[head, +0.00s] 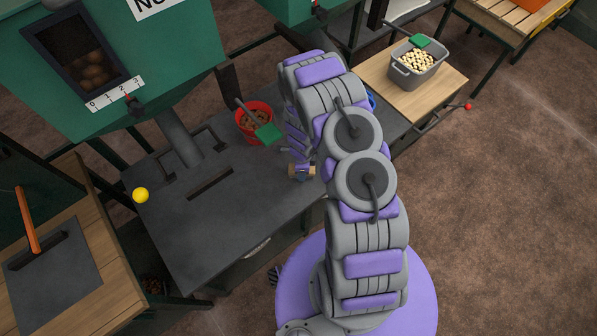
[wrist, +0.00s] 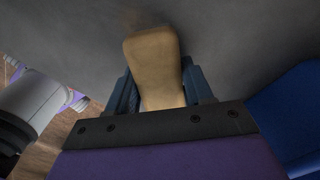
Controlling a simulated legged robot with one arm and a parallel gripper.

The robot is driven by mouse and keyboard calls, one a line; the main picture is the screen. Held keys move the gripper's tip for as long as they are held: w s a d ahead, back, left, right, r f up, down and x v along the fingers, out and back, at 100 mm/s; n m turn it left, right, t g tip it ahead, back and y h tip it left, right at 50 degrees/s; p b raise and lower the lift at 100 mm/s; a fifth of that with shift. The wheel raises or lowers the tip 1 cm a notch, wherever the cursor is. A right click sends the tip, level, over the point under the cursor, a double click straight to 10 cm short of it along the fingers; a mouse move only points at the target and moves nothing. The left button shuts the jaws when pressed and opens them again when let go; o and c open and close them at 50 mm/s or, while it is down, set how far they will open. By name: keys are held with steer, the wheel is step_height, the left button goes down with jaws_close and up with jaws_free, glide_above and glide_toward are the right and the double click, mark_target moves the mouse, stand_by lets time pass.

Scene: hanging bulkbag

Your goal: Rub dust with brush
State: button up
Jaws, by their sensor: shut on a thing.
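My gripper (head: 300,170) is low over the dark grey worktop (head: 235,225), near its right part. In the wrist view my gripper (wrist: 158,90) has its two dark fingers on either side of a tan, wooden-looking piece (wrist: 152,60), which I take to be the brush. It is shut on this piece, which points away from me toward the grey surface. No bristles show, and I cannot tell whether the brush touches the worktop. I cannot make out any dust in either view.
A red bucket (head: 246,131) with brown contents and a green-ended scoop (head: 268,133) stands behind my gripper. A blue object (wrist: 295,110) is close on the right in the wrist view. A yellow ball-like knob (head: 140,195) is at the worktop's left edge. A grey bin (head: 405,77) stands behind right.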

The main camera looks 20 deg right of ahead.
steer(key=shift+s+d+b, duration=0.25)
steer(key=shift+d+b, duration=0.05)
steer(key=shift+d, duration=0.05)
steer(key=shift+w+r+p, duration=0.1)
steer(key=shift+r+p, duration=2.2)
steer(key=shift+r, duration=0.7)
steer(key=shift+r+p, duration=1.4)
steer(key=shift+r, duration=0.15)
steer(key=shift+f, duration=0.1)
